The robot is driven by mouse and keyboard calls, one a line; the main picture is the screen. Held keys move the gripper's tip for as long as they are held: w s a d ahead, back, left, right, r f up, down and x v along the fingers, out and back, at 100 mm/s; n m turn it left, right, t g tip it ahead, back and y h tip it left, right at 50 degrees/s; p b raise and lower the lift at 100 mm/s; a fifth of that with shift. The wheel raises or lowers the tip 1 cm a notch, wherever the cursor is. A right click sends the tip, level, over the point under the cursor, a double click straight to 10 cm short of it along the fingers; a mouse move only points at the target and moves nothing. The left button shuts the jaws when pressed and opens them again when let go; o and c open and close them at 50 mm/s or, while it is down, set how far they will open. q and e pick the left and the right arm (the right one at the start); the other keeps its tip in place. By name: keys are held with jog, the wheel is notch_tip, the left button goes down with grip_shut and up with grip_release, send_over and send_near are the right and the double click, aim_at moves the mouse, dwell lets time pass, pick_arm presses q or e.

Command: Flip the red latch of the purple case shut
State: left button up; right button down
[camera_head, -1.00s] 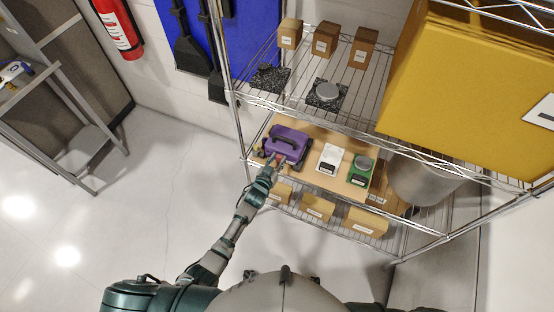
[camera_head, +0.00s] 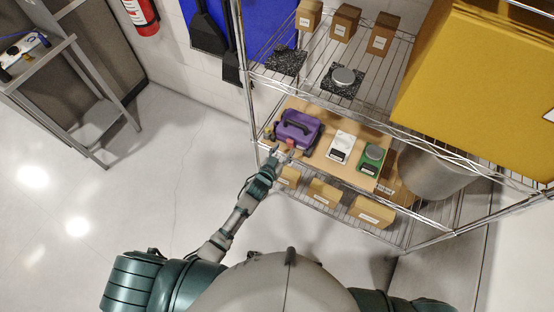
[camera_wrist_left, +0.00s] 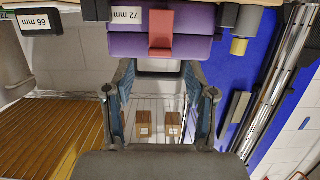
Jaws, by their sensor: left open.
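The purple case (camera_head: 298,125), with a dark handle on top, stands on the wooden board at the left of the middle shelf. Its red latch (camera_head: 290,143) is on the side facing me. In the left wrist view the purple case (camera_wrist_left: 120,44) fills the top, with the red latch (camera_wrist_left: 161,28) at its middle. I cannot tell whether the latch is fully shut. My left gripper (camera_head: 279,152) is just in front of the latch. In the left wrist view my left gripper (camera_wrist_left: 159,76) is open and empty, its fingers apart below the latch. My right gripper is out of view.
A white box (camera_head: 341,146) and a green box (camera_head: 371,158) stand right of the case. A metal pot (camera_head: 435,174) is farther right. Wire shelves with small cartons (camera_head: 324,192) lie above and below. Floor (camera_head: 150,200) at left is clear.

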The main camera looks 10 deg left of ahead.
pick_arm(q)
jog(key=v, duration=0.7)
jog(key=shift+s+a, duration=0.15)
jog(key=shift+s, duration=0.1)
jog(key=s+a+f+g+y, duration=0.1)
jog(key=s+a+f+g, duration=0.3)
jog(key=f, duration=0.6)
jog(key=s+a+f+g+y, duration=0.1)
jog(key=s+f, duration=0.5)
jog(key=f, duration=0.4)
jog(key=s+a+f+g+y, duration=0.1)
jog(key=s+a+f+g, duration=0.3)
jog(key=f, duration=0.6)
jog(key=s+a+f+g, duration=0.1)
jog(key=s+f, duration=0.3)
jog(key=s, duration=0.6)
jog(key=s+a+f+g+y, duration=0.1)
jog(key=s+f, duration=0.4)
jog(key=s, duration=0.5)
jog(key=s+a+f+n+g, duration=0.1)
jog(key=s+f, duration=0.4)
jog(key=s, duration=0.5)
jog(key=a+g, duration=0.1)
jog(key=a, duration=0.1)
jog(key=shift+a+f+g, duration=0.25)
jog(key=shift+a+g, duration=0.05)
jog(key=shift+s, duration=0.1)
